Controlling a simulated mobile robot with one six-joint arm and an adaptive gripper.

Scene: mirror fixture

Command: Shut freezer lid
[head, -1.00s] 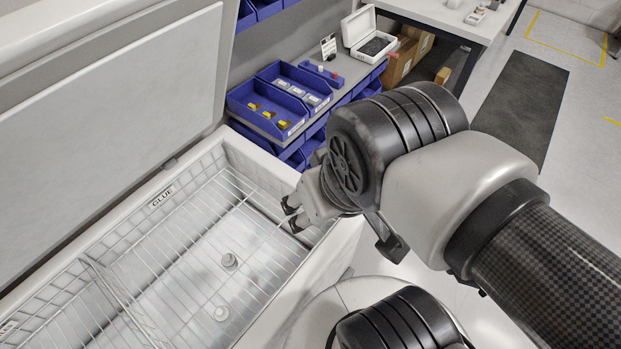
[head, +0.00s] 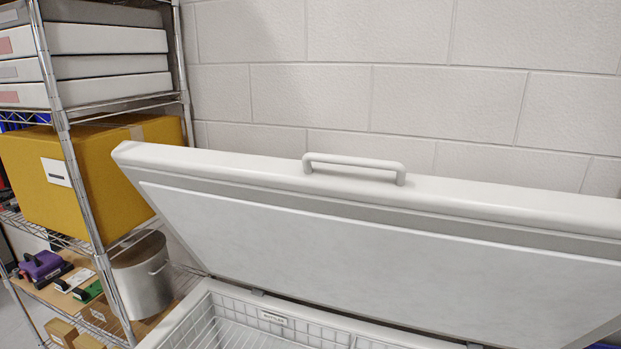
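The white freezer lid (head: 380,250) stands raised in the head view, tilted up from the back of the freezer, with its inner face toward me. A white bar handle (head: 355,163) sits on the lid's top edge, near the middle. The freezer body (head: 190,318) shows only in part at the bottom, with its top open and a wire basket (head: 232,333) inside. A small label is on the basket's back side. My gripper is not in this view.
A wire shelf rack (head: 75,165) stands left of the freezer. It holds flat white boxes, a large yellow box (head: 95,175) and a metal pot (head: 143,283). A white block wall (head: 420,95) is behind the lid.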

